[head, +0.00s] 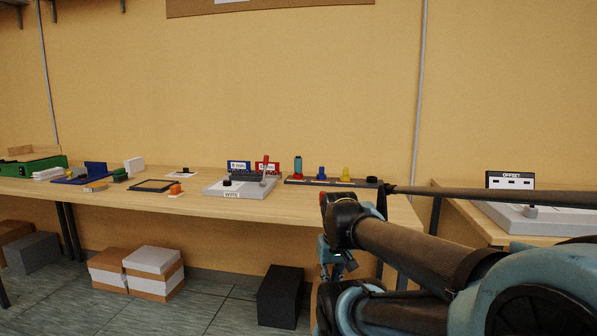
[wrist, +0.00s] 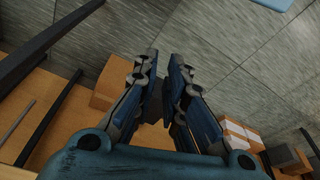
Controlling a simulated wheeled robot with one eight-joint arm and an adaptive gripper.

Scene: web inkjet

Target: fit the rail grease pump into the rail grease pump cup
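A dark rail strip (head: 333,182) lies at the right of the long table. On it stand a teal bottle-like piece on a red base (head: 298,167), a blue piece (head: 321,174), a yellow piece (head: 346,174) and a black round piece (head: 372,180). I cannot tell which piece is the rail grease pump or which is its cup. My gripper (wrist: 165,68) is open and empty in the wrist view, with floor showing between its fingers. In the head view my gripper (head: 337,265) hangs low, in front of the table's right part and apart from the pieces.
A grey box marked WRITE (head: 241,187) stands left of the rail, with blue and red parts behind it. Several small items and a green tray (head: 32,168) fill the left. Boxes (head: 153,262) and a black bin (head: 280,296) are below. A second table (head: 462,222) stands right.

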